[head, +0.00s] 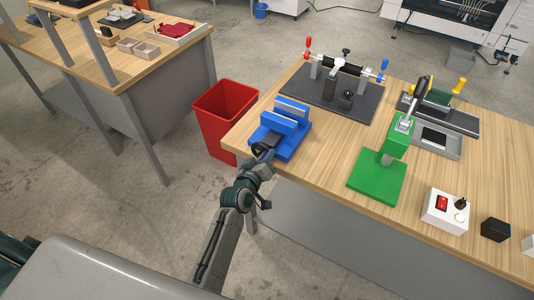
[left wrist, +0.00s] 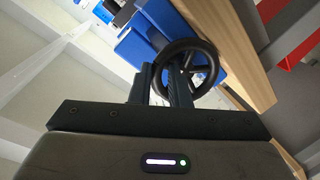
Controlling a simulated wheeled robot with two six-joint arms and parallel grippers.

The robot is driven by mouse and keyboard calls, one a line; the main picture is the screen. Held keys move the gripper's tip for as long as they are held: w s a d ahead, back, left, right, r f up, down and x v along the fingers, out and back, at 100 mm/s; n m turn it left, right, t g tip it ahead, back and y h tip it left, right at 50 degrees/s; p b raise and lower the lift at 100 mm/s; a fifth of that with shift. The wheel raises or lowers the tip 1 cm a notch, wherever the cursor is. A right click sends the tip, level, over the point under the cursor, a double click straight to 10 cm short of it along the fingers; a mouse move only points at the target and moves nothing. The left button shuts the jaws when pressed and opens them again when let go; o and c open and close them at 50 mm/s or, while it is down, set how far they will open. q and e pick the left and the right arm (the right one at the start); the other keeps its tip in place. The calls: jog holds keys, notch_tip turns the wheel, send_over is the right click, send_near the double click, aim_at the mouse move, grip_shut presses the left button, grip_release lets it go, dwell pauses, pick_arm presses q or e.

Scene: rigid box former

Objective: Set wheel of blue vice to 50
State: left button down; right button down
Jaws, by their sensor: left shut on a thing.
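The blue vice (head: 286,128) stands at the near left corner of the wooden table. Its black spoked wheel (left wrist: 207,62) faces me in the left wrist view, at the vice's near end. My left gripper (head: 262,154) is at that wheel. In the left wrist view its two dark fingers (left wrist: 172,85) reach the wheel's left part and are shut on it. The vice's blue body (left wrist: 140,45) shows behind the wheel. I see no readable scale or number on the wheel. My right gripper is in neither view.
A red bin (head: 226,115) stands on the floor left of the table. On the wooden table (head: 330,178) are a green press (head: 378,175), a dark plate with a clamp fixture (head: 330,95), and a white switch box (head: 445,210). The table's front left edge lies close to my arm.

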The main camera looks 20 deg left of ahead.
pick_arm(q)
jog(key=shift+w+a+r+n+g+h+p, duration=0.1)
jog(key=shift+a+n+h+p, duration=0.15)
jog(key=shift+n, duration=0.3)
jog(key=shift+s+a+r+n+g+h+p, duration=0.15)
jog(key=shift+n+p, duration=0.15)
jog(key=shift+n, duration=0.3)
jog(key=shift+w+a+r+n+g+h+p, duration=0.1)
jog(key=shift+w+n+h+p, duration=0.15)
jog(key=shift+n, duration=0.3)
jog(key=shift+s, duration=0.1)
jog(key=c, duration=1.5)
grip_release()
jog(key=shift+o, duration=0.6)
jog(key=shift+d, duration=0.15)
jog(key=b+v, duration=0.2)
jog(key=v, duration=0.8)
jog(key=shift+s, duration=0.35)
